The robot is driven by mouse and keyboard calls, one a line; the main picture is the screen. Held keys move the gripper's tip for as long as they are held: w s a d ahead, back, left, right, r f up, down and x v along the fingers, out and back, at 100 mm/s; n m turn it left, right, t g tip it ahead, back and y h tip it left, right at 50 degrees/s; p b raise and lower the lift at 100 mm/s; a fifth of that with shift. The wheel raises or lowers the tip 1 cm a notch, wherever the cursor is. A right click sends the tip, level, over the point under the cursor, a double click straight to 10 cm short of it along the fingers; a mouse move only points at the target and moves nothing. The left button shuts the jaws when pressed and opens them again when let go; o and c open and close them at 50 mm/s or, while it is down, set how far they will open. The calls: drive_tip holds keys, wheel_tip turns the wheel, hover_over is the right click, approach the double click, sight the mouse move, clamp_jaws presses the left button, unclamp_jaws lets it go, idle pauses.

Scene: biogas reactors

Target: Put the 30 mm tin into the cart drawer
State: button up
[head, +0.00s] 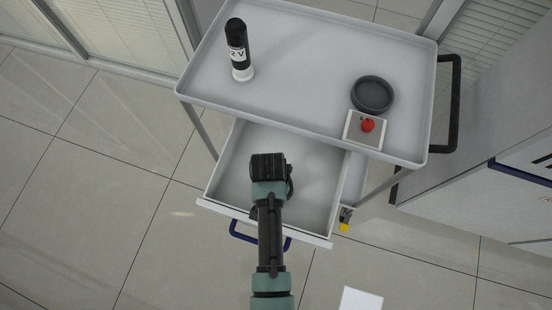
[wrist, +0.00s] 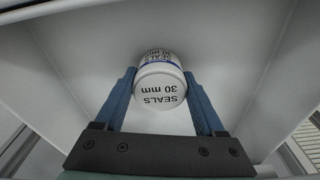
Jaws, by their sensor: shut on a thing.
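The 30 mm tin (wrist: 160,84) is a white round tin with a blue band, its label reading "SEALS 30 mm" upside down in the wrist view. My gripper (wrist: 160,92) is shut on it, with one blue finger on each side. In the head view my gripper (head: 268,168) is over the open cart drawer (head: 318,222), and the tin is hidden beneath my arm. The pale inside of the drawer (wrist: 80,60) surrounds the tin in the wrist view. I cannot tell whether the tin touches the drawer floor.
The cart's top tray (head: 300,50) is above and behind the drawer. It holds a black and white bottle (head: 239,50), a dark round dish (head: 372,94) and a red button on a plate (head: 367,126). A grey cabinet (head: 470,150) stands at the right. The drawer's visible floor is bare.

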drive_tip(key=o, duration=1.4)
drive_tip(key=shift+f, duration=0.1)
drive_tip(key=shift+c, duration=0.2)
wheel_tip(320, 180, up, 12)
drive_tip(key=s+p, duration=0.1)
drive_tip(key=p, duration=0.1)
drive_tip(key=w+r+n+t, duration=0.1)
drive_tip(key=w+r+t, duration=0.5)
drive_tip(key=w+r, duration=0.55)
drive_tip(key=w+r+n+t, duration=0.1)
drive_tip(key=w+r+t, duration=0.3)
drive_tip(key=r, duration=0.9)
drive_tip(key=w+r+n+t, duration=0.1)
drive_tip(key=w+r+t, duration=0.25)
drive_tip(key=r, duration=0.85)
drive_tip(key=s+r+n+t, duration=0.1)
drive_tip(key=s+r+t, duration=0.3)
drive_tip(key=r, duration=0.6)
drive_tip(key=s+r+n+t, duration=0.1)
drive_tip(key=s+r+t, duration=0.3)
drive_tip(key=r, duration=0.7)
drive_tip(key=s+r+t, duration=0.4)
drive_tip(key=s+r, duration=0.2)
drive_tip(key=r, duration=0.4)
drive_tip(key=shift+s+r+n+t+y, duration=0.15)
drive_tip(key=shift+r+n+t+y, duration=0.15)
drive_tip(key=shift+n+t, duration=0.1)
